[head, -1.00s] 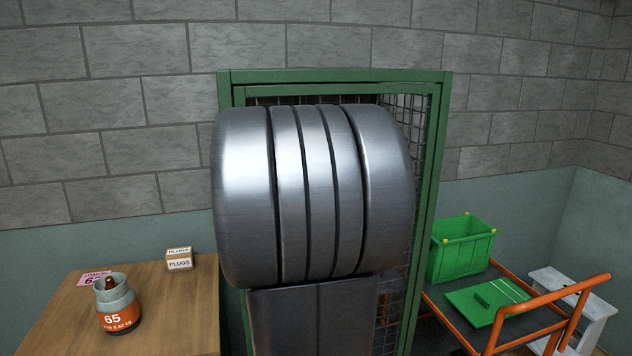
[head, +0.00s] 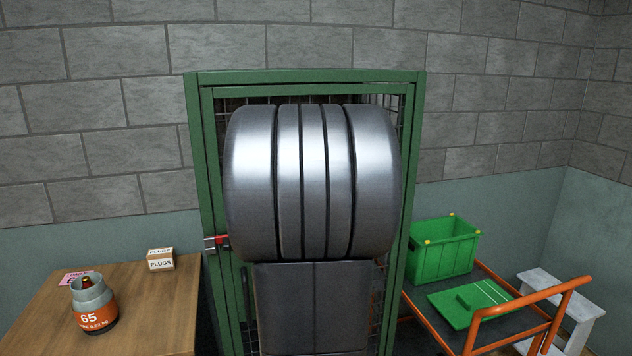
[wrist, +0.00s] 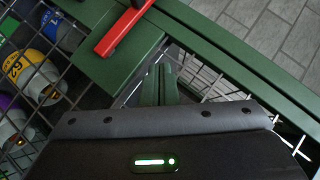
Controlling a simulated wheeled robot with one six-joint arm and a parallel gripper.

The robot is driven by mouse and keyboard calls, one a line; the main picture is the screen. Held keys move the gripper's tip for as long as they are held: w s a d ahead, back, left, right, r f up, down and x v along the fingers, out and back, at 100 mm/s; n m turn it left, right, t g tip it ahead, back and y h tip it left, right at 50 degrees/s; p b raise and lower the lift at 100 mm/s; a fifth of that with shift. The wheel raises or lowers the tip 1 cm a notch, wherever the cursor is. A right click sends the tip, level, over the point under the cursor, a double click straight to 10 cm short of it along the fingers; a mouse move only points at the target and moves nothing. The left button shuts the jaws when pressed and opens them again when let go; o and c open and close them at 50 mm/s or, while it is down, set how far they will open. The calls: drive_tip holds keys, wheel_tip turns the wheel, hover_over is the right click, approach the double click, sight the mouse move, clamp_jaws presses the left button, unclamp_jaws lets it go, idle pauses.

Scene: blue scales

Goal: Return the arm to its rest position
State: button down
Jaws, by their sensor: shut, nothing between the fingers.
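My arm's large metal joint stands in front of the green mesh cage (head: 305,76) in the head view and hides much of it. My gripper does not show in the head view. In the wrist view, my gripper (wrist: 163,72) is shut and empty, its narrow fingers together close over the cage's green frame. A red handle (wrist: 122,32) lies just ahead and to the left of the fingers; I cannot tell whether they touch anything. A red latch part also shows at the cage's left side in the head view (head: 222,239).
Several coloured cylinders (wrist: 17,68) stand behind the mesh. A wooden table (head: 140,310) at left holds an orange-and-grey cylinder marked 65 (head: 93,305) and a PLUGS box (head: 161,259). At right is an orange-railed cart (head: 540,292) with a green crate (head: 443,248).

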drive_tip(key=b+v, duration=0.1)
drive_tip(key=v, duration=0.7)
drive_tip(key=shift+w+d+b, duration=0.15)
drive_tip(key=shift+w+b, duration=0.1)
drive_tip(key=shift+b, duration=0.1)
drive_tip(key=shift+r, duration=0.15)
